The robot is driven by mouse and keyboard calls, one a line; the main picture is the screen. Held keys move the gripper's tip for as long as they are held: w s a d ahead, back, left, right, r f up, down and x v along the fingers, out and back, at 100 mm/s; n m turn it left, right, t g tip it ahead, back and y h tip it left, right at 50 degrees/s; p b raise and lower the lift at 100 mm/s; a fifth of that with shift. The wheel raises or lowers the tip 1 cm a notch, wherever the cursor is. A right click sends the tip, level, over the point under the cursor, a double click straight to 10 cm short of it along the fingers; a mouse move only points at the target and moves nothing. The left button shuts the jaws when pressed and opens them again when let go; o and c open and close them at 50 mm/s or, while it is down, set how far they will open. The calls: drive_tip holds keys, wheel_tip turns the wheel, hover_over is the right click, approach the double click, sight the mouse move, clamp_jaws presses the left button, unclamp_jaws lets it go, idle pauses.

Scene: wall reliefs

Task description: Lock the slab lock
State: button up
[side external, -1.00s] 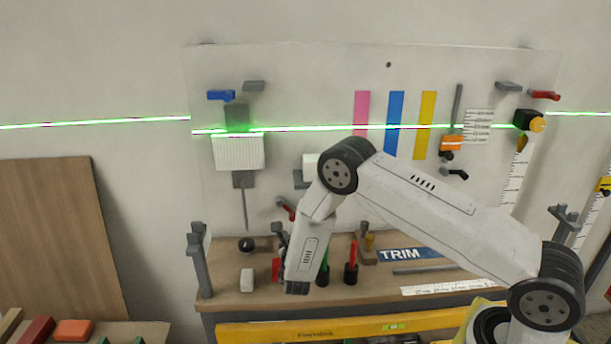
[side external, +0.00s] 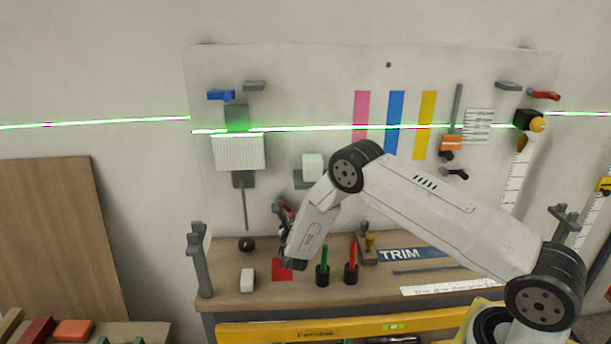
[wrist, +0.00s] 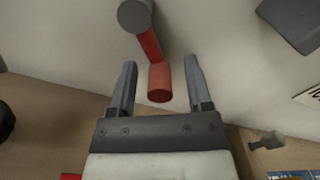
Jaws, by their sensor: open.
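A red lever with a grey round hub is mounted on the wall panel; the wrist view shows its hub (wrist: 135,15), red arm (wrist: 150,43) and red end grip (wrist: 160,84). I cannot tell for sure that this is the slab lock. My gripper (wrist: 159,66) is open, with one finger on each side of the red grip and a visible gap on both sides. In the side view, the red lever (side external: 288,208) is partly hidden by my gripper (side external: 281,218) and wrist at the panel's lower part.
A white block (side external: 313,165) sits on the panel above. A grey post (side external: 199,262) stands left.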

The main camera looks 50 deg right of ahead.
drive_tip(key=shift+w, duration=0.1)
clamp_jaws()
drive_tip(key=shift+f+m, duration=0.15)
drive_tip(key=shift+m, duration=0.15)
drive_tip(key=m, duration=0.2)
drive_tip(key=w+a+f+m, duration=0.1)
drive_tip(key=m, duration=0.1)
drive_tip(key=shift+w+a, duration=0.1)
drive_tip(key=shift+w+a+m, duration=0.3)
drive_tip(key=shift+m, duration=0.75)
drive_tip(key=shift+w+a+m, duration=0.3)
drive_tip(key=shift+m, duration=0.75)
unclamp_jaws()
